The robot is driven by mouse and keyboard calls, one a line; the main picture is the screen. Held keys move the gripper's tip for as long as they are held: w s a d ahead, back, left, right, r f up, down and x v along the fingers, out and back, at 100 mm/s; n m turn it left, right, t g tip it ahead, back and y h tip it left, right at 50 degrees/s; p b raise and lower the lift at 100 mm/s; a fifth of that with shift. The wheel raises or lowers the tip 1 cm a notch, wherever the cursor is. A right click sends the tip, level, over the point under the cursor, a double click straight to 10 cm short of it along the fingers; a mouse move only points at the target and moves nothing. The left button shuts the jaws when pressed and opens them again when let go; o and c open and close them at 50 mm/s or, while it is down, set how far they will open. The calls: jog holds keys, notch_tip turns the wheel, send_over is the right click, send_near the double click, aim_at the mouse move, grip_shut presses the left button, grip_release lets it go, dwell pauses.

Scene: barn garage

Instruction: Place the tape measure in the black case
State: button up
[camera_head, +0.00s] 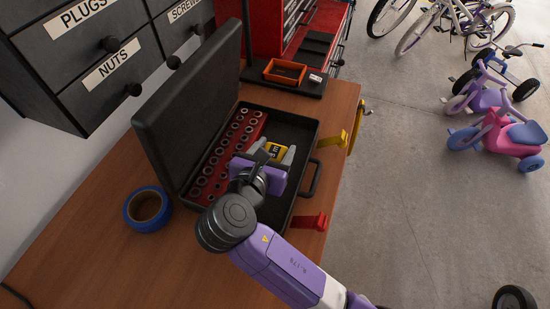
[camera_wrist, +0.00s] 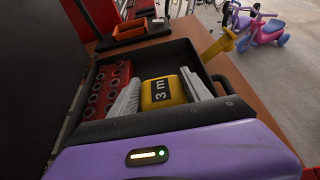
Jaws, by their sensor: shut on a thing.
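The black case (camera_head: 302,128) lies open on the wooden workbench, with its lid raised on the left. A red socket tray (camera_head: 208,177) fills the left part of the case. The yellow and black tape measure (camera_head: 276,150), marked "3 m", is between the fingers of my gripper (camera_head: 273,153). My gripper is shut on it, over the open right part of the case. The wrist view shows the tape measure (camera_wrist: 162,92) between both grey fingers (camera_wrist: 160,95), inside the outline of the case walls. I cannot tell whether it touches the case floor.
A roll of blue tape (camera_head: 148,209) lies left of the case. Yellow (camera_head: 336,139) and red (camera_head: 308,221) clamps sit along the bench's right edge. An orange tray (camera_head: 285,72) stands behind the case. Dark drawers (camera_head: 90,60) hang at the upper left.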

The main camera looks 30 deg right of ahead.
aim_at(275, 160)
jog(key=shift+f, duration=1.9)
jog(key=shift+f, duration=0.1)
jog(key=o, duration=1.5)
jog(key=shift+o, duration=0.2)
jog(key=v, duration=1.2)
